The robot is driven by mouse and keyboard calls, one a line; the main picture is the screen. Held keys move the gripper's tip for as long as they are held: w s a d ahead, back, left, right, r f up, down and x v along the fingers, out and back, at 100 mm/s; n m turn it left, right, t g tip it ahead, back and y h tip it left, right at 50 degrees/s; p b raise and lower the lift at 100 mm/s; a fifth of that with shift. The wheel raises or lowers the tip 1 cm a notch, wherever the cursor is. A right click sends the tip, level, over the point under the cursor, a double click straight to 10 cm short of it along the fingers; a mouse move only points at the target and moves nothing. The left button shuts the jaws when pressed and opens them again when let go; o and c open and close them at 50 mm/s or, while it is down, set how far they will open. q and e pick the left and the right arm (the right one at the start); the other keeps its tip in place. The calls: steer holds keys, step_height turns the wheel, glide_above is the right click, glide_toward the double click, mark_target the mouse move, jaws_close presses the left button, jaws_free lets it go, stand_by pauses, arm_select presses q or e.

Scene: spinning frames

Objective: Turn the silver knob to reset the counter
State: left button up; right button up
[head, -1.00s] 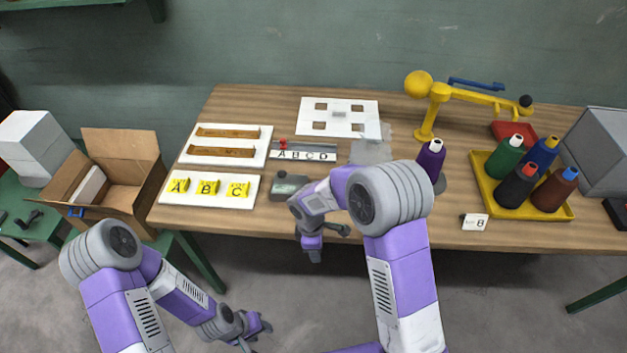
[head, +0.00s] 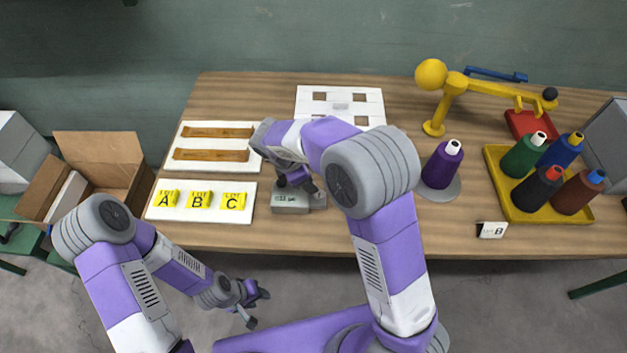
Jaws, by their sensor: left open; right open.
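The counter (head: 290,203) is a small grey box with a display, near the table's front edge, right of the A B C board. The silver knob cannot be made out; my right gripper and arm cover that area. My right gripper (head: 300,184) is over the counter's back edge, pointing down; whether it touches is not clear. It is open. My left gripper (head: 255,303) is open and empty, low in front of the table over the floor.
The wooden table (head: 400,236) also holds a white board with yellow A, B, C tags (head: 198,201), a purple cone (head: 442,166), a yellow tray (head: 505,206) of several cones, and a yellow lamp-like arm (head: 452,88). An open carton (head: 100,165) stands at left.

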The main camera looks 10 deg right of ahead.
mark_target(319, 193)
steer(key=x, duration=0.2)
steer(key=b+x, duration=0.1)
steer(key=x, duration=0.3)
steer(key=shift+s+f, duration=0.15)
steer(key=shift+s, duration=0.25)
steer(key=c, duration=0.7)
